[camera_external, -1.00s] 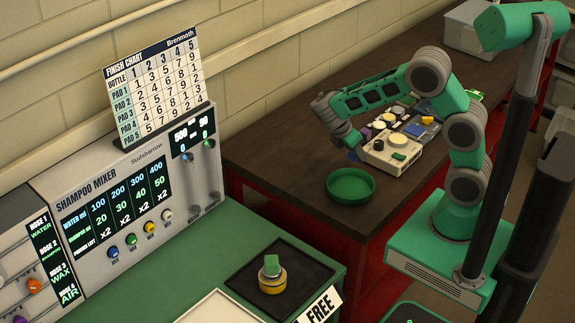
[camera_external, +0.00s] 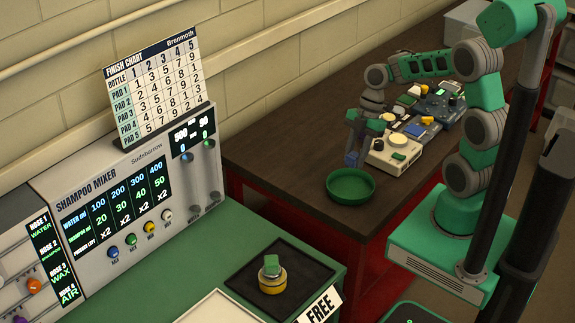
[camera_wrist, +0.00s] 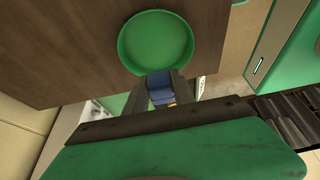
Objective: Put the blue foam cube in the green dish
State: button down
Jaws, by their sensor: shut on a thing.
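The green dish (camera_external: 350,186) sits on the dark wooden table near its front edge and looks empty. It also shows in the wrist view (camera_wrist: 156,42), just beyond my fingertips. My gripper (camera_external: 354,154) points down and is shut on the blue foam cube (camera_external: 351,160). In the wrist view the cube (camera_wrist: 160,82) shows between the two dark fingers (camera_wrist: 161,88), beside the dish's near rim. The cube is above or just behind the dish's back rim; its exact height is hard to tell.
A white device (camera_external: 393,155) with round pads stands right behind the dish, with several small items beyond it. The dark tabletop (camera_external: 285,150) left of the dish is clear. The shampoo mixer (camera_external: 130,215) and a black tray (camera_external: 240,280) are in the foreground.

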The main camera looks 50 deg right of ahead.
aim_at(349, 191)
notch_tip(349, 191, down, 8)
jog(key=b, duration=0.5)
jog(key=shift+f, duration=0.15)
jog(key=c, duration=1)
grip_release()
notch_tip(349, 191, up, 7)
jog(key=p, duration=0.5)
